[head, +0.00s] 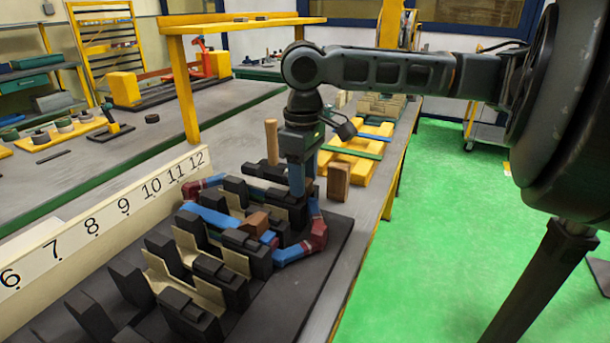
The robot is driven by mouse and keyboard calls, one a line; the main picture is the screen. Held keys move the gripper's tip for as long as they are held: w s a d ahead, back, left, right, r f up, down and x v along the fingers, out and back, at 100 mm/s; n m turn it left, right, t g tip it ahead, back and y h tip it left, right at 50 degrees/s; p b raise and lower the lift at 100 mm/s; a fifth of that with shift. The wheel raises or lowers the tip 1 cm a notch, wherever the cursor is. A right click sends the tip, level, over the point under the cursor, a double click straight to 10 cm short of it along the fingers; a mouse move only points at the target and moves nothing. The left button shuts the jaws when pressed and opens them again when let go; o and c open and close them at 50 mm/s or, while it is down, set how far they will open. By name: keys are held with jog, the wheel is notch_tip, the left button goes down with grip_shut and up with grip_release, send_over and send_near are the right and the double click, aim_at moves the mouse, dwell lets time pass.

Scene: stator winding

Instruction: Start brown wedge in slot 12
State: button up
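The stator (205,270) has black teeth, with cream liners (185,245) in several slots. Blue coils with dark red ends (300,250) lie across its far part. My gripper (297,188) points down over the far end of the stator, near the number 12 side. Its fingertips are low among the teeth and coil, and whether they hold anything is hidden. A brown wedge-like block (254,222) sits between black teeth, nearer the camera than my gripper. A taller brown block (338,182) stands to the right of my gripper, apart from it.
A white strip numbered 6 to 12 (110,213) runs along the left of the stator. An upright wooden handle (272,142) stands behind it. Yellow blocks with blue and green bars (355,152) lie beyond. The grey table (365,225) has a narrow bare strip at right.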

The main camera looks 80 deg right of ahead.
jog(key=o, duration=0.3)
jog(key=shift+r, duration=3.9)
